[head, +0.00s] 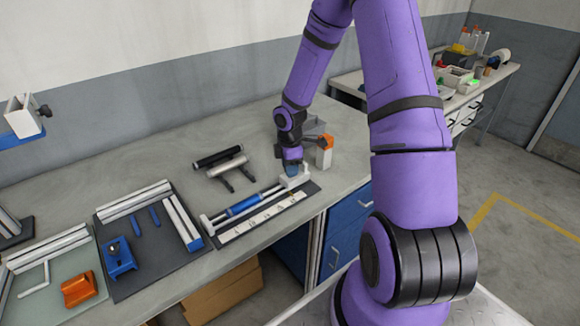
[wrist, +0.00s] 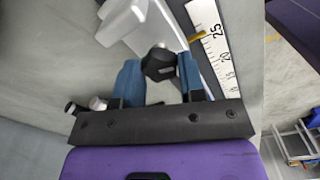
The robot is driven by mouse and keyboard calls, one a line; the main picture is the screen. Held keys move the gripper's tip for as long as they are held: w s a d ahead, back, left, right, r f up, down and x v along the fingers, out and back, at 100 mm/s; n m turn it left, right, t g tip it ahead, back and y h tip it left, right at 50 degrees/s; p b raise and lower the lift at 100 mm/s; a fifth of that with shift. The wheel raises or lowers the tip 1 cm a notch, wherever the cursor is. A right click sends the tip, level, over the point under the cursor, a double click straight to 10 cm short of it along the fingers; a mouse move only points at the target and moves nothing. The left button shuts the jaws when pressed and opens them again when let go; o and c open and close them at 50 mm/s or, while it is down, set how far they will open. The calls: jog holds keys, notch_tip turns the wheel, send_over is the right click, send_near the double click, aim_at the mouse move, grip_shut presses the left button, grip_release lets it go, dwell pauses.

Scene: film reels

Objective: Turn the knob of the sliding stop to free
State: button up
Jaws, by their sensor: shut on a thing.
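The sliding stop (head: 299,180) is a pale block at the far right end of a rail fixture. In the wrist view the stop (wrist: 170,28) shows as a white block with a black knob (wrist: 158,64) on its near side. My gripper (head: 291,170) is at the stop in the head view. In the wrist view my gripper's blue fingers (wrist: 158,72) lie on either side of the knob and are shut on it. In the head view my gripper hides the knob. The knob's free or locked marking cannot be seen.
A numbered scale (head: 250,222) runs along the fixture beside a blue cylinder (head: 242,206). An orange-topped block (head: 325,150) stands close to the right of my gripper. Black and grey cylinders (head: 222,160) lie behind. Other fixtures (head: 150,245) fill the left bench.

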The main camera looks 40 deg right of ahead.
jog(key=shift+n, duration=1.1)
jog(key=o, duration=0.9)
jog(key=shift+r, duration=0.15)
notch_tip(320, 180, up, 11)
jog(key=shift+f, duration=0.2)
jog(key=shift+r, duration=0.1)
